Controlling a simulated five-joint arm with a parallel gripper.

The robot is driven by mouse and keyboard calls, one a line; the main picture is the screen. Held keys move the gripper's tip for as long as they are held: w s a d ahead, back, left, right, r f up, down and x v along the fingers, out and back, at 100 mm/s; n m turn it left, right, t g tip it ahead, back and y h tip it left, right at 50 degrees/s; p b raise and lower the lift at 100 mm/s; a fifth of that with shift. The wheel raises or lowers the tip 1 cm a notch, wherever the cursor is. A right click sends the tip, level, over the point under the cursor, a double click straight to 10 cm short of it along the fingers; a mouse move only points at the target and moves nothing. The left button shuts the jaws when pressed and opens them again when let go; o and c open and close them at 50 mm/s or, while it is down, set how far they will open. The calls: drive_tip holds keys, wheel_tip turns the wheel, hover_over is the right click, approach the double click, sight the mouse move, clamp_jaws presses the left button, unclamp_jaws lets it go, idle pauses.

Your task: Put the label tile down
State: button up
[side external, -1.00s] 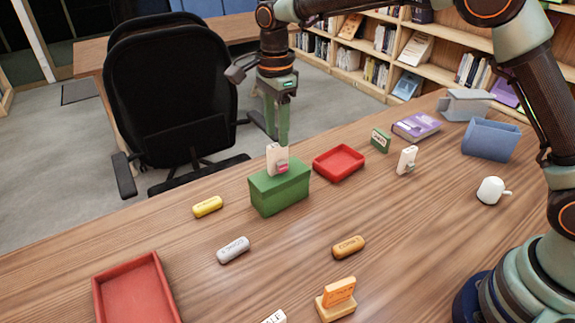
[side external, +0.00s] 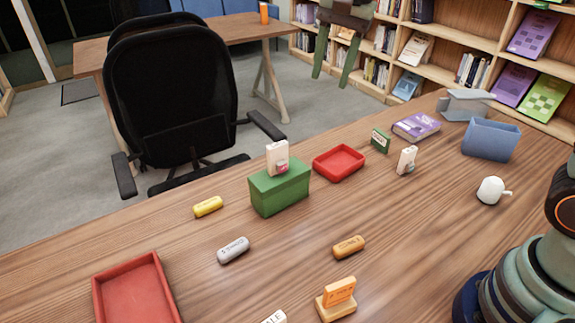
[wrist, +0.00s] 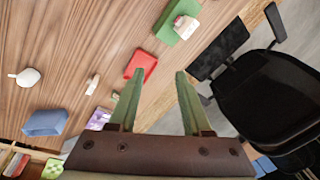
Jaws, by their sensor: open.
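A white label tile (side external: 277,157) with a pink-red mark stands upright on top of the green box (side external: 280,191), near the middle of the table. The tile also shows in the wrist view (wrist: 186,27) on the green box (wrist: 167,31). My gripper (side external: 331,79) is high at the top of the side view, open and empty, well clear of the tile. In the wrist view its two fingers (wrist: 158,74) are spread apart with nothing between them. Another small white tile (side external: 407,160) stands on the table to the right.
A small red tray (side external: 339,176) sits right of the green box; a larger red tray (side external: 133,262) is front left. Yellow (side external: 207,206), grey (side external: 233,250) and orange (side external: 348,246) labelled pieces lie in front.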

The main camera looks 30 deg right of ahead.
drive_tip(key=s+d+f+n+t, duration=0.1)
drive_tip(key=s+d+f+n, duration=0.1)
drive_tip(key=s+d+n, duration=0.2)
drive_tip(key=s+d+f+n+t, duration=0.2)
drive_tip(key=s+d+f+n, duration=0.1)
drive_tip(key=s+n, duration=0.4)
drive_tip(key=s+d, duration=0.1)
drive_tip(key=s, duration=0.2)
drive_tip(key=shift+d, duration=0.2)
